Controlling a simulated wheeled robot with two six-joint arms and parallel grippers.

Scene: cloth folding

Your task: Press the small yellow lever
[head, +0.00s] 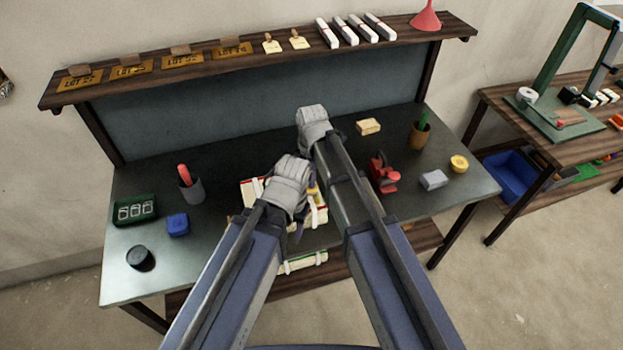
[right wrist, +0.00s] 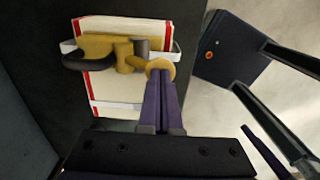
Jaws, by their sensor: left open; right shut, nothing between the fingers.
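A white box with red edges (right wrist: 125,30) lies on the bench, with pale straps around it. It also shows in the head view (head: 254,192), partly hidden by my arms. A yellow tool (right wrist: 105,45) with dark and grey parts sits on the strap. Its round yellow end (right wrist: 164,66) is at the tips of my right gripper (right wrist: 158,78), which is shut and empty; contact looks likely but is not certain. I cannot tell which yellow part is the lever. In the head view my right gripper's fingers are hidden. My left gripper (head: 297,228) is open beside the box.
On the bench (head: 130,285) stand a grey cup (head: 194,191), a blue block (head: 177,225), a dark round pot (head: 140,257), a red device (head: 383,175), a grey block (head: 433,180), a yellow roll (head: 459,163) and a brown cup (head: 418,138). A shelf (head: 120,83) runs behind.

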